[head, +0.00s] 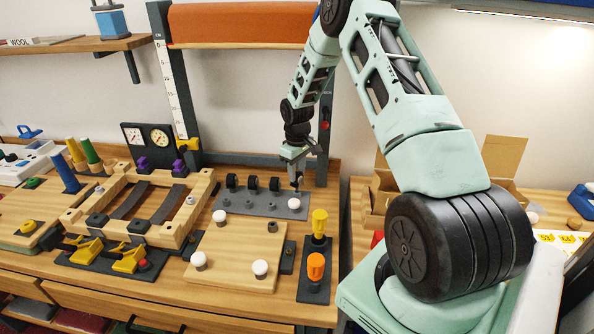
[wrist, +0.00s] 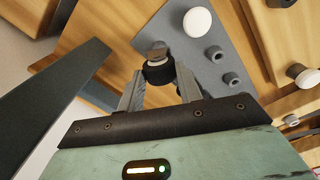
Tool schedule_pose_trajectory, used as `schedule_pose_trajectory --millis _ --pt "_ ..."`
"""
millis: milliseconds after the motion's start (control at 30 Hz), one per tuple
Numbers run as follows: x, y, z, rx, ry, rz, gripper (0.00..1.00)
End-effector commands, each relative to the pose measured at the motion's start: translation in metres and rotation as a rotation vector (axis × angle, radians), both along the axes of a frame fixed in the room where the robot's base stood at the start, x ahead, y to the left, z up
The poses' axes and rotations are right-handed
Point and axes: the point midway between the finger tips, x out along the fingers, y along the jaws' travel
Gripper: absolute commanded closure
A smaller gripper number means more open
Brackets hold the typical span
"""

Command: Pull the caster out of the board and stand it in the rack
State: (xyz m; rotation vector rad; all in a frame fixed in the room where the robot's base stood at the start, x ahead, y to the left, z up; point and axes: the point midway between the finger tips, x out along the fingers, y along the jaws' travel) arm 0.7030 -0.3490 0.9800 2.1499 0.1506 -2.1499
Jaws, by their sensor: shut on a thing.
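My gripper (head: 297,178) is low over the right end of a grey plate (head: 262,206). In the wrist view its two fingers (wrist: 158,85) are shut on a black caster (wrist: 158,74), with a short metallic part beyond it. Whether the caster touches the plate is unclear. Several black wheels (head: 252,183) stand in a row along the plate's back edge, left of my gripper.
A wooden frame (head: 84,214) with dark straps lies to the left, with yellow clamps (head: 130,260) before it. A dark strip with a yellow handle (head: 319,222) and an orange knob (head: 316,267) is at the right. An open cardboard box (head: 500,160) stands farther right.

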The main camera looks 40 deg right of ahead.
Motion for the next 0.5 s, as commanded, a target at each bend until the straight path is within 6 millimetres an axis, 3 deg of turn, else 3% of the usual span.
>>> schedule_pose_trajectory --millis 500 --pt "-0.0002 -0.0001 -0.0027 0.0 0.0 0.0 0.92"
